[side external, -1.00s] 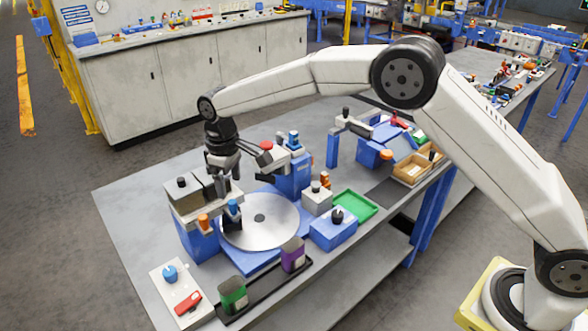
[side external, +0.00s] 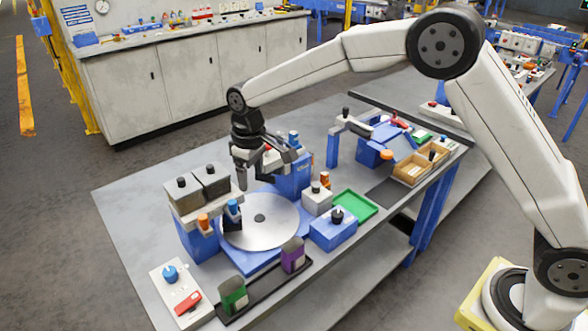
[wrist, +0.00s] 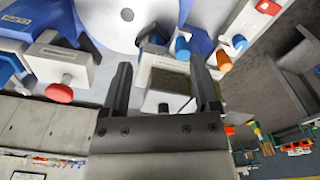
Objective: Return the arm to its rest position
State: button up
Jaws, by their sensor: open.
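My gripper (side external: 256,176) hangs from my raised arm above the back edge of the round silver plate in the side external view. It is empty, and its two fingers point down. In the wrist view my gripper (wrist: 161,72) shows its two dark fingers spread wide apart with nothing held between them. The silver plate (side external: 275,226) lies flat on its blue base and carries nothing. In the wrist view part of the plate (wrist: 105,28) shows beyond the fingers.
A blue and grey station with two grey boxes (side external: 213,184) stands left of the plate. A blue unit (side external: 293,178) stands close behind my gripper. Green (side external: 233,295) and purple (side external: 293,255) sacks stand on a black strip in front. The table's back left corner is clear.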

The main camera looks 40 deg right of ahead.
jog(key=s+d+m, duration=0.1)
jog(key=s+d, duration=0.3)
jog(key=s, duration=0.4)
jog(key=s+d+f+m+t, duration=0.1)
jog(key=s+d+m, duration=0.1)
jog(key=s+d, duration=0.3)
jog(key=s+d+f+m+t, duration=0.1)
jog(key=s+d, duration=0.4)
jog(key=s, duration=0.6)
jog(key=shift+s+d+f+m, duration=0.15)
jog(key=shift+s+f+m, duration=0.15)
jog(key=shift+m, duration=0.2)
